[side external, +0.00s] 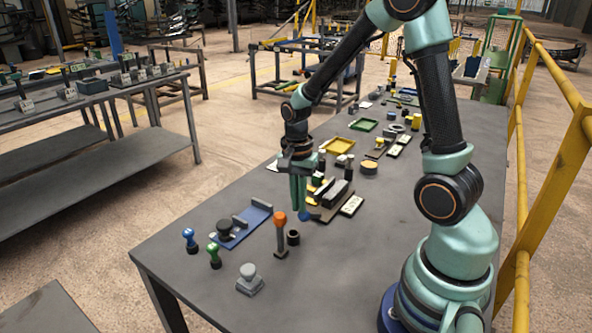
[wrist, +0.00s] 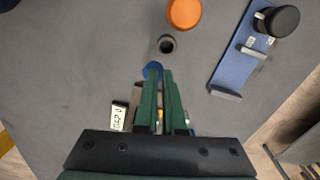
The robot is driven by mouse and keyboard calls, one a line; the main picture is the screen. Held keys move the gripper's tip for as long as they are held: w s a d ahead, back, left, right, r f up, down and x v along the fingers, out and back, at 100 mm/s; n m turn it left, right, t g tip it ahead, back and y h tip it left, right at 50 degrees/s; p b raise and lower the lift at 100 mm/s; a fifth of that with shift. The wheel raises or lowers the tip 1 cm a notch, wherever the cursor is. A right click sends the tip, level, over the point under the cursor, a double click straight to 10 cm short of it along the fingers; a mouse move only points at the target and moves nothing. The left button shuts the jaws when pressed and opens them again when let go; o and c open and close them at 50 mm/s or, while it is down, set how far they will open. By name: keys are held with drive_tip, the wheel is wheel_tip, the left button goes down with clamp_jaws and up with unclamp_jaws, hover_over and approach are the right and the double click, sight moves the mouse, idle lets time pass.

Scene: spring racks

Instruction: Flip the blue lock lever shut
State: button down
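A blue round knob (side external: 305,215), which looks like the end of the blue lock lever, sits low at the near end of a dark rack plate (side external: 325,212). In the wrist view the blue knob (wrist: 152,68) shows just beyond my left fingertip; I cannot tell whether they touch. The lever's arm is mostly hidden by my fingers. My gripper (side external: 298,208) points down beside the knob.
An orange-topped post (side external: 281,232) and a small black ring (side external: 293,237) stand close in front. A blue rail plate (side external: 240,228) with a black knob lies left. Blue-topped (side external: 190,240), green-topped (side external: 214,256) and grey (side external: 249,280) pieces stand nearer. The right front table is clear.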

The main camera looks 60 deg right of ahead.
drive_tip(key=shift+s+a+f, duration=0.25)
drive_tip(key=shift+a+f, duration=0.15)
drive_tip(key=shift+f, duration=0.05)
drive_tip(key=shift+r, duration=0.1)
drive_tip(key=a+r, duration=0.2)
drive_tip(key=r, duration=0.1)
drive_tip(key=w+a+r, duration=0.1)
drive_tip(key=a+r, duration=0.1)
drive_tip(key=r, duration=0.1)
drive_tip(key=w+a+r, duration=0.1)
drive_tip(key=a+r, duration=0.1)
drive_tip(key=r, duration=0.2)
drive_tip(key=shift+a, duration=0.1)
drive_tip(key=shift+r, duration=0.1)
idle(0.3)
drive_tip(key=s+a+r+n+t, duration=0.1)
drive_tip(key=s+r+n+t, duration=0.5)
drive_tip(key=n, duration=0.9)
drive_tip(key=shift+s+a+r+n, duration=0.2)
drive_tip(key=shift+r+n, duration=0.2)
drive_tip(key=shift+r, duration=0.35)
